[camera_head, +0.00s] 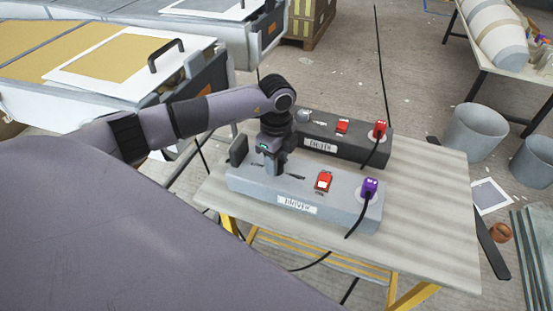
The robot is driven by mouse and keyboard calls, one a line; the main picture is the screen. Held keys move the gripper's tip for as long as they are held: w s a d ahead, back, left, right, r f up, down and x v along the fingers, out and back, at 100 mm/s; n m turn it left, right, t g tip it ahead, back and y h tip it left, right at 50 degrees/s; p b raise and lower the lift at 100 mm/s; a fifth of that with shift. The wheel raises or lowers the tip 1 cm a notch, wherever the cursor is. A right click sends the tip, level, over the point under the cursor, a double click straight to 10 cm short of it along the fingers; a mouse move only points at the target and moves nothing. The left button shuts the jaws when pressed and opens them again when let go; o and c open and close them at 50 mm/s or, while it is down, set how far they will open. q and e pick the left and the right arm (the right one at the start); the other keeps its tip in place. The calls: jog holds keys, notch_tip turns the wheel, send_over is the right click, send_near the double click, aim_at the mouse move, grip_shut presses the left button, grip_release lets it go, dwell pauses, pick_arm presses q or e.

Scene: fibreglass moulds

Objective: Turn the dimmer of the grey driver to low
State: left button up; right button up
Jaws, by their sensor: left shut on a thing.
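The grey driver (330,207) is a long light-grey box with a white label on the wooden-topped trestle table. It has a red switch (323,180) in the middle of its top and a purple plug (369,187) with a black cable at its right end. My left gripper (273,168) points down onto the left part of its top and is shut on the dimmer there. The gripper hides the dimmer, so its setting cannot be read. My right gripper is not in view.
A dark driver (345,150) stands just behind the grey one, with a knob (303,115), a red switch and a red plug. The table (435,190) is bare to the right. Grey buckets (474,132) stand on the floor at right. A mould bench (110,60) is at upper left.

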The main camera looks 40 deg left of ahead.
pick_arm(q)
jog(key=o, duration=1)
jog(key=shift+o, duration=0.2)
notch_tip(320, 180, up, 7)
jog(key=shift+r, duration=0.15)
